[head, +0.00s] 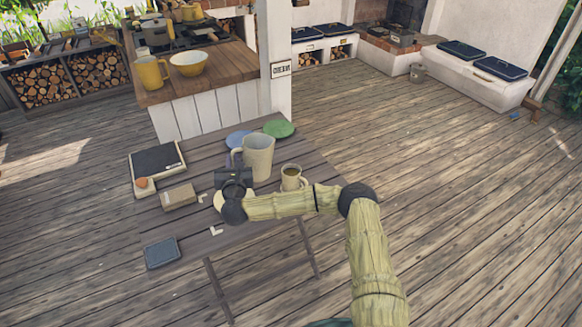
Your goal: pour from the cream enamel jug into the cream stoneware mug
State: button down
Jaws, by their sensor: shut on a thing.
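The cream enamel jug (259,158) is upright over the small wooden table, with its handle on the left. My gripper (235,172) is at the handle side of the jug and is shut on the jug. The fingertips are partly hidden by my wrist. I cannot tell whether the jug's base touches the table. The cream stoneware mug (290,180) stands upright on the table, right of the jug and nearer to me. Its inside looks brown. My forearm passes just in front of the mug's base.
Blue (238,139) and green plates (279,128) lie behind the jug. A dark-topped scale (157,160), a tan block (178,196) and a dark blue pad (161,252) are on the table's left. A counter behind holds a yellow jug (150,73) and bowl (188,64).

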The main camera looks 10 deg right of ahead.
jog(key=shift+a+f+n, duration=0.25)
jog(key=shift+f+n, duration=0.15)
jog(key=shift+n, duration=0.1)
jog(key=shift+r, duration=0.1)
jog(key=shift+r+p, duration=1.4)
jog(key=shift+r, duration=1.05)
